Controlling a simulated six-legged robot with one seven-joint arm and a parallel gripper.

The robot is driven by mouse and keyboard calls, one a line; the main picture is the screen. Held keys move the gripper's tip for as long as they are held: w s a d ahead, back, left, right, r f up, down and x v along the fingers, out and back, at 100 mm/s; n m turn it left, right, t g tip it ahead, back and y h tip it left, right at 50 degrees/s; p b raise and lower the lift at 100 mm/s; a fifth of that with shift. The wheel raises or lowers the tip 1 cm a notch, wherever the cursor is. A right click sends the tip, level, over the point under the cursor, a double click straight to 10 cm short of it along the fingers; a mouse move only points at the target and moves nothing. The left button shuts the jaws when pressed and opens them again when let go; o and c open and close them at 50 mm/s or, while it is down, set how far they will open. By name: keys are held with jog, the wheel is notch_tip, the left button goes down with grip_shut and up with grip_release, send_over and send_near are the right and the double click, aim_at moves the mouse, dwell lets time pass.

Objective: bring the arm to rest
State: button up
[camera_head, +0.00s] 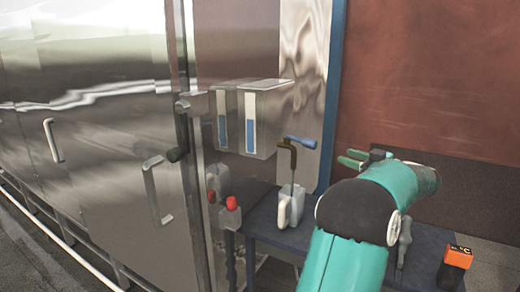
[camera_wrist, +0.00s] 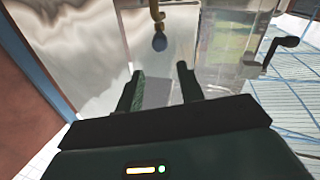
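My teal arm reaches in from the lower right of the head view and bends at a black joint. My gripper (camera_head: 350,158) is at the arm's far end, in front of the dark red wall and to the right of the blue-ended handle (camera_head: 301,142). In the wrist view my gripper (camera_wrist: 160,78) has its two dark fingers apart, with nothing between them.
A steel cabinet (camera_head: 90,140) with handles fills the left. A box with blue windows (camera_head: 250,120) hangs beside the blue post (camera_head: 333,95). Below are a white jug (camera_head: 290,207), red-topped knobs (camera_head: 231,203) and a dark table (camera_head: 268,232). An orange device (camera_head: 458,257) is at lower right.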

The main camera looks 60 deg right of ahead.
jog(key=w+a+r+m+h, duration=0.15)
jog(key=w+r, duration=0.25)
jog(key=w, duration=0.4)
jog(key=w+a+r+h, duration=0.3)
jog(key=w+r, duration=0.2)
jog(key=w, duration=0.2)
jog(key=w+a+m+g+h, duration=0.35)
jog(key=w+a, duration=0.75)
jog(key=a, duration=0.4)
jog(key=a+f+n+g+y, duration=0.1)
jog(key=a+f+g+y, duration=0.3)
jog(key=a, duration=0.9)
jog(key=a+f+t+y, duration=0.1)
jog(key=a+f+y, duration=0.2)
jog(key=a+f, duration=0.65)
jog(key=s+a+f+n+g+y, duration=0.2)
jog(key=s+a+f, duration=0.2)
jog(key=a, duration=0.7)
jog(key=s+a+f+n+g+y, duration=0.2)
jog(key=s+a+f+g+y, duration=0.1)
jog(key=s+a, duration=0.5)
jog(key=a+f, duration=0.1)
jog(key=a, duration=0.1)
jog(key=shift+s+a+n, duration=0.35)
jog(key=shift+a+n, duration=0.05)
